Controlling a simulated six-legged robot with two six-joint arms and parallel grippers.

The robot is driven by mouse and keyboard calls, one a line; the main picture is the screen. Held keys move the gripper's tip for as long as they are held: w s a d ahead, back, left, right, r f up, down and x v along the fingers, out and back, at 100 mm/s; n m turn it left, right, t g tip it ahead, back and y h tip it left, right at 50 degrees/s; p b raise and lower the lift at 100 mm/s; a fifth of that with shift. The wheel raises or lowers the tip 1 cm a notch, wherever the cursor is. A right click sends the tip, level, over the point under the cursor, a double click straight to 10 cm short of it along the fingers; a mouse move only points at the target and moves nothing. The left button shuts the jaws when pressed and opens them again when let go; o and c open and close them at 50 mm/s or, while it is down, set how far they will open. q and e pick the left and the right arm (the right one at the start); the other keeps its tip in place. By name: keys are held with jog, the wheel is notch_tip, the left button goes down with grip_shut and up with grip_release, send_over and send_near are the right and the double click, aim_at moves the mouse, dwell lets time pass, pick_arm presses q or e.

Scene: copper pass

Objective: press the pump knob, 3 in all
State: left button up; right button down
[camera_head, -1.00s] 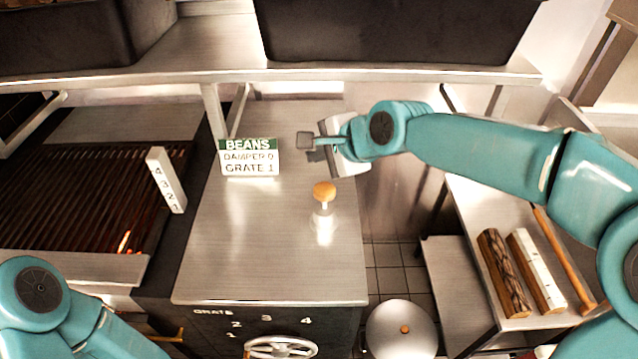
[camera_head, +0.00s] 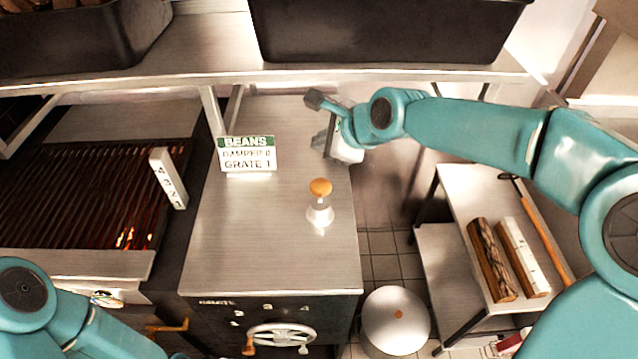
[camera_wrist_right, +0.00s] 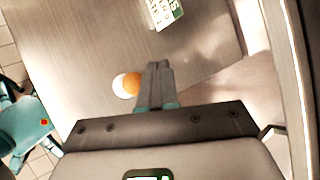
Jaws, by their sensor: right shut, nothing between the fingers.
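The pump knob (camera_head: 320,187) is an orange-brown cap on a pale, shiny base (camera_head: 320,213), standing upright on the metal counter. In the right wrist view the knob (camera_wrist_right: 132,84) shows just left of my fingertips, partly hidden by them. My right gripper (camera_head: 314,99) is shut and empty, over the back of the counter, beyond the knob and apart from it in the head view. Its closed fingers also show in the right wrist view (camera_wrist_right: 157,66). My left arm shows at the lower left of the head view, but its gripper is out of view.
A sign reading BEANS and GRATE 1 (camera_head: 247,154) stands left of the knob. A grill with glowing embers (camera_head: 90,205) lies left. A handwheel (camera_head: 282,336) is on the counter's front. Dark bins (camera_head: 390,30) sit on the shelf above. Logs (camera_head: 492,260) lie at right.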

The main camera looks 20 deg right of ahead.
jog(key=b, duration=0.6)
send_over(323, 186)
notch_tip(323, 186, down, 7)
jog(key=shift+s, duration=0.1)
jog(key=shift+s+d+f+b, duration=0.1)
jog(key=shift+s+f+b, duration=0.05)
jog(key=shift+f+b, duration=0.2)
jog(key=shift+f, duration=0.25)
jog(key=shift+w+a+f, duration=0.15)
jog(key=shift+w+a, duration=0.05)
jog(key=shift+w, duration=0.1)
jog(key=shift+s+d, duration=0.15)
jog(key=shift+s, duration=0.1)
jog(key=shift+w, duration=0.2)
jog(key=shift+s, duration=0.15)
